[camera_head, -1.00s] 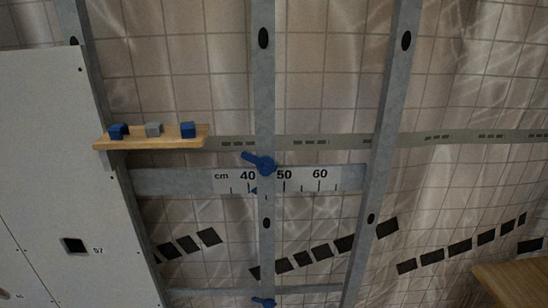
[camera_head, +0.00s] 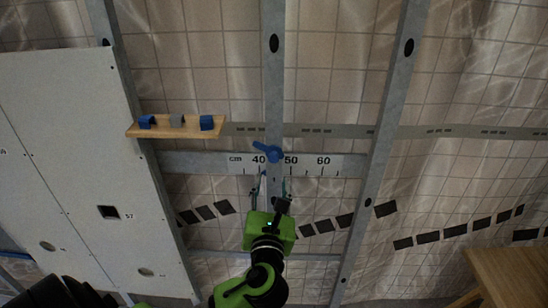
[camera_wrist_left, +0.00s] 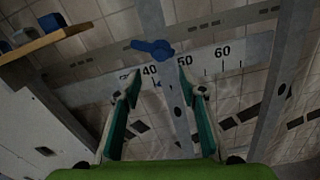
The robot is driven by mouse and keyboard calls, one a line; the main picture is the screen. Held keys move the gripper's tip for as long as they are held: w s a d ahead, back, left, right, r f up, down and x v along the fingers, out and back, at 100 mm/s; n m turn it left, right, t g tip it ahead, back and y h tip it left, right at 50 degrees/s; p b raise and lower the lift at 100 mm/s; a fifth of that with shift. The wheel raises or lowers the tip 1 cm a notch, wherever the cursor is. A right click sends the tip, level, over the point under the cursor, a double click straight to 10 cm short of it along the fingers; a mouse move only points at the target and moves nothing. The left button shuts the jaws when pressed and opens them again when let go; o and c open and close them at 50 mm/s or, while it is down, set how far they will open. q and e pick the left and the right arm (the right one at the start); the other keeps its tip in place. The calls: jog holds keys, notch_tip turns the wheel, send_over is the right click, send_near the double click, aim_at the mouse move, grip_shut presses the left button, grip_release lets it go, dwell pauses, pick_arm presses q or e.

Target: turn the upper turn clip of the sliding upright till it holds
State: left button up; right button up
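The blue upper turn clip (camera_head: 268,152) sits on the sliding upright (camera_head: 273,90), over the rail with the cm scale (camera_head: 310,164). Its handle points to the left and slightly up. In the left wrist view the clip (camera_wrist_left: 154,47) lies just beyond and above the fingertips, its handle towards the left. My left gripper (camera_head: 271,188) is below the clip in the head view. Its fingers (camera_wrist_left: 158,84) are apart with nothing between them, and they do not touch the clip. A dark arm part shows at the lower left; my right gripper is not visible.
A wooden shelf (camera_head: 178,131) with two blue blocks and a grey one is left of the upright. A white panel (camera_head: 60,150) fills the left side. Another upright (camera_head: 385,130) stands to the right. A wooden table (camera_head: 515,275) is at the lower right.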

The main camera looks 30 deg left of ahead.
aim_at(274, 160)
pick_arm(q)
jog(key=p+x, duration=0.2)
jog(key=x, duration=0.8)
jog(key=shift+w+p, duration=0.25)
jog(key=shift+p, duration=0.15)
jog(key=shift+a, duration=0.1)
grip_shut()
